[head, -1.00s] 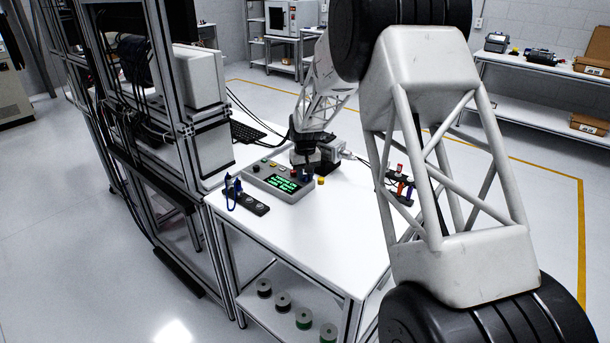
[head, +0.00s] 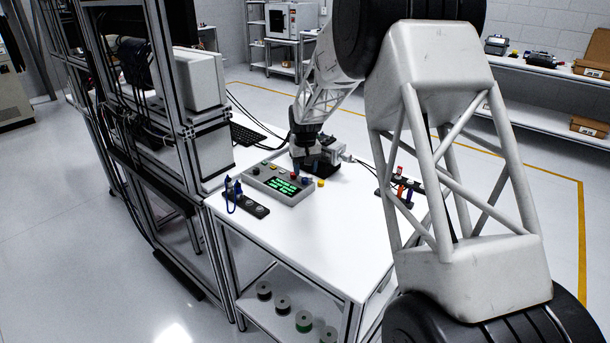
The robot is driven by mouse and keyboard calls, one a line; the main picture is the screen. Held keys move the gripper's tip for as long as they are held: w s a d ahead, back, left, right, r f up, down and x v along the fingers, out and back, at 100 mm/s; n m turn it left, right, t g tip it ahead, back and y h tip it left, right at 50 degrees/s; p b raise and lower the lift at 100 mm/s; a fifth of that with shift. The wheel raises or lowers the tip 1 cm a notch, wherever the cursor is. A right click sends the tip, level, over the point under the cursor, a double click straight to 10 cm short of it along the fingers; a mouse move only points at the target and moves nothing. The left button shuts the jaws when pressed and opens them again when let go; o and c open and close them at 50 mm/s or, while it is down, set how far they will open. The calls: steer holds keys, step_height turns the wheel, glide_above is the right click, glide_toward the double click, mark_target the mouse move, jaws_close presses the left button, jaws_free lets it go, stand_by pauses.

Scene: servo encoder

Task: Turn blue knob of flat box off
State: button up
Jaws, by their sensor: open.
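The flat box (head: 258,179) is a grey control panel with a lit green-text screen (head: 282,186), lying on the white table. A small blue knob (head: 306,181) shows at the right end of its top, too small to tell which way it points. A red button (head: 294,174) and a yellow button (head: 284,168) are near it. My gripper (head: 317,172) is open, just behind the right end of the box and apart from the knob. Its fingertips are small and dark, and partly hard to make out.
A dark strip with round knobs and a blue cable (head: 257,210) lies in front of the box. A yellow button (head: 321,183) sits right of the box. A grey device (head: 340,153) stands behind my gripper. A rack (head: 205,130) borders the left. The table's front right is clear.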

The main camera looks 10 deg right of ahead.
mark_target(305, 179)
steer(key=shift+r, duration=2)
steer(key=shift+s+r, duration=0.15)
steer(key=shift+r, duration=0.05)
steer(key=s+d+r, duration=0.2)
steer(key=s+r, duration=0.3)
steer(key=s, duration=0.5)
steer(key=s+d+r+m+t, duration=0.1)
steer(key=s+d+r, duration=0.1)
steer(key=s+r, duration=0.5)
steer(key=s+d+r, duration=0.2)
steer(key=s+r, duration=0.2)
steer(key=s, duration=0.8)
steer(key=s+d+f, duration=0.1)
steer(key=s, duration=1.3)
steer(key=s+d+f+m+t, duration=0.1)
steer(key=s+f, duration=0.1)
steer(key=s, duration=1.2)
steer(key=shift+s+d+t, duration=0.25)
steer(key=shift+d+t, duration=0.05)
steer(key=shift+d, duration=0.05)
steer(key=shift+f, duration=0.1)
steer(key=shift+c, duration=0.3)
